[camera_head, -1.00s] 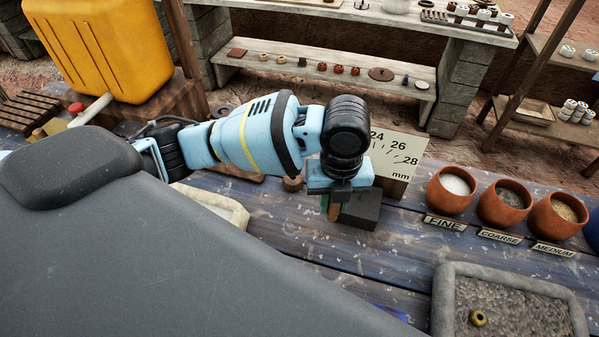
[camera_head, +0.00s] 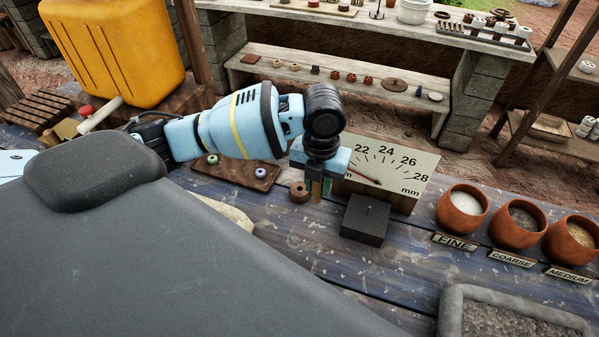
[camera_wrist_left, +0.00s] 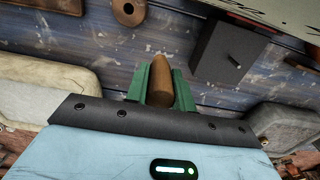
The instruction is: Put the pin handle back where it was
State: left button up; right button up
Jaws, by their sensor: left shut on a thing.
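My left gripper (camera_head: 317,190) points down over the blue-grey plank table and is shut on a brown wooden pin handle. In the left wrist view, the handle (camera_wrist_left: 161,82) sits between the green fingers (camera_wrist_left: 160,84), its rounded end showing. A dark square block (camera_head: 365,219) with a thin pin on top stands just right of the gripper, apart from it. The block also shows in the left wrist view (camera_wrist_left: 225,55). A round wooden piece with a hole (camera_head: 299,192) is just left of the gripper. My right gripper is out of view.
A gauge board (camera_head: 390,172) stands behind the block. A wooden board (camera_head: 236,171) with small rings lies at left. Clay pots (camera_head: 462,212) and a stone tray (camera_head: 515,320) are at right. The planks in front of the block are clear.

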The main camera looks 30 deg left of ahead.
pick_arm(q)
jog(key=w+a+f, duration=0.1)
jog(key=a, duration=0.1)
jog(key=w+a+f, duration=0.1)
jog(key=a, duration=0.1)
jog(key=w+a+f, duration=0.1)
jog(key=a+f, duration=0.1)
jog(key=a, duration=0.1)
jog(key=shift+w+f, duration=0.1)
jog(key=shift+w, duration=0.2)
jog(key=shift+f, duration=0.2)
jog(key=o, duration=0.9)
notch_tip(320, 180, up, 12)
jog(key=shift+r+p, duration=0.25)
jog(key=shift+p, duration=0.1)
